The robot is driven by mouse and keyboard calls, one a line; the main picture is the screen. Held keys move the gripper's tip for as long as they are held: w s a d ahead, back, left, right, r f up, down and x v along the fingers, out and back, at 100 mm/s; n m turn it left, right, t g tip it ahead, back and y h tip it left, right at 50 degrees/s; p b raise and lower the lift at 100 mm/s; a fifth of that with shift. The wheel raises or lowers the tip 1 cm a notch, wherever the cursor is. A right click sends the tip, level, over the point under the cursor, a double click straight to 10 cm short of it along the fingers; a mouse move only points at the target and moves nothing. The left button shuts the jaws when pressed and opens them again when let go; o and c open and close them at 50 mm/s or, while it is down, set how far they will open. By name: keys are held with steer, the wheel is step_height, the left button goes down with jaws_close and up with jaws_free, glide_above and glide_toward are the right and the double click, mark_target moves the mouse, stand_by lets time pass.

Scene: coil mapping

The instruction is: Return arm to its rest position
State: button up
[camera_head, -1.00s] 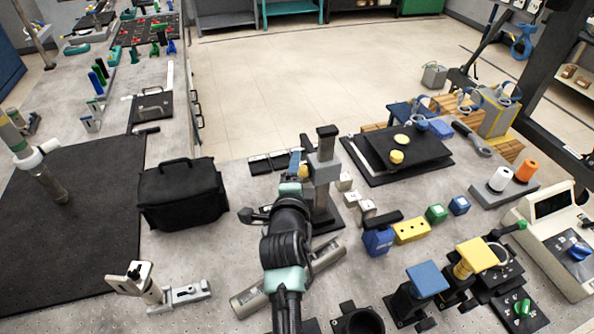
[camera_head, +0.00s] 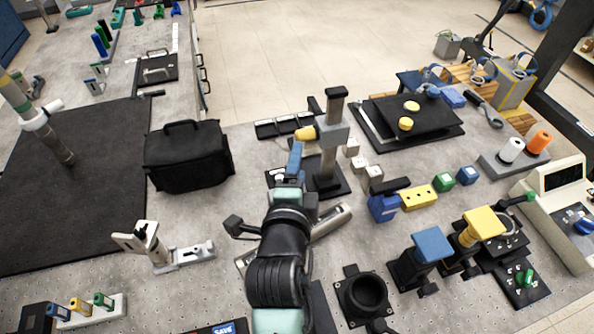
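My arm reaches up from the bottom middle of the head view, with black and pale teal links. Its end, my gripper (camera_head: 294,160), is beside a grey upright stand (camera_head: 331,140) on a black base. The fingers are too small and overlapped to tell whether they are open or shut. I cannot tell whether anything is held. A yellow piece (camera_head: 305,133) shows just beyond the gripper, close to the stand's head.
A black bag (camera_head: 187,157) stands left of the arm. A black mat (camera_head: 75,195) covers the left bench. Right of the arm are a blue-topped stand (camera_head: 432,245), a yellow-topped stand (camera_head: 484,222), a black round holder (camera_head: 365,296) and a console (camera_head: 560,210). Floor is open behind.

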steer(key=shift+s+r, duration=0.2)
steer(key=shift+s, duration=0.45)
